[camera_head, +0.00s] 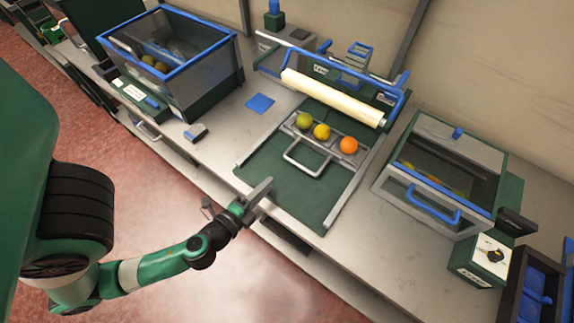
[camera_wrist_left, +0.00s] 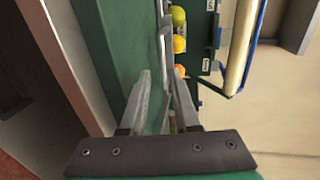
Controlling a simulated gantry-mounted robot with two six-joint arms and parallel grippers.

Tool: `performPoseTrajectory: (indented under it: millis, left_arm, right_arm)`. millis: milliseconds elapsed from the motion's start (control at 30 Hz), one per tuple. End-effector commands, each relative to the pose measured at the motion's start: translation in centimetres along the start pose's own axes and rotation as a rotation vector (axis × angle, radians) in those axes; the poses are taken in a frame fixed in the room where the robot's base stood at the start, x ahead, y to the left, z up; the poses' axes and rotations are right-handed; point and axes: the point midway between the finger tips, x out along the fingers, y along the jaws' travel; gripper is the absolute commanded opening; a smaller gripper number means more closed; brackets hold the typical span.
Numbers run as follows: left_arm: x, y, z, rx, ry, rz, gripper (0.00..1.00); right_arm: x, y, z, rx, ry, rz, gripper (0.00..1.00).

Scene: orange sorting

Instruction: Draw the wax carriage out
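The wax carriage (camera_head: 322,142) is a grey tray on a green bed between two metal rails. A green-yellow, a yellow and an orange fruit sit in it in a row. Its grey loop handle (camera_head: 306,158) points toward the front of the bench. My left gripper (camera_head: 262,187) is at the bench's front edge, left of and short of the handle, apart from it. In the left wrist view its fingers (camera_wrist_left: 162,85) are apart with nothing visibly held between them. Fruits show beyond them in that view. My right gripper is not in view.
A cream roller (camera_head: 332,97) under a blue frame stands behind the carriage. A blue-rimmed bin (camera_head: 170,71) is at the left, a clear-lidded box with a blue handle (camera_head: 425,202) at the right. The green bed (camera_head: 300,192) in front of the handle is clear.

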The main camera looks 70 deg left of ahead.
Motion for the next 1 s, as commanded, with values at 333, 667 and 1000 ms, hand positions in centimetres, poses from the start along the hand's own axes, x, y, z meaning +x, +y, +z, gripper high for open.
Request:
performPoseTrajectory:
  millis: [333, 667, 1000]
  left_arm:
    - [6.9, -0.7, 0.2, -0.005, -0.004, -0.008, 0.30]
    - [10.5, -0.3, 0.1, -0.003, 0.000, -0.006, 0.30]
    - [10.5, -0.2, 0.1, -0.002, 0.000, -0.005, 0.08]
  right_arm:
    - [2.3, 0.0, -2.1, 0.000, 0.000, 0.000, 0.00]
    - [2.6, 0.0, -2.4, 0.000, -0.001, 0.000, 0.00]
    - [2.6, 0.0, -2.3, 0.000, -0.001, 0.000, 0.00]
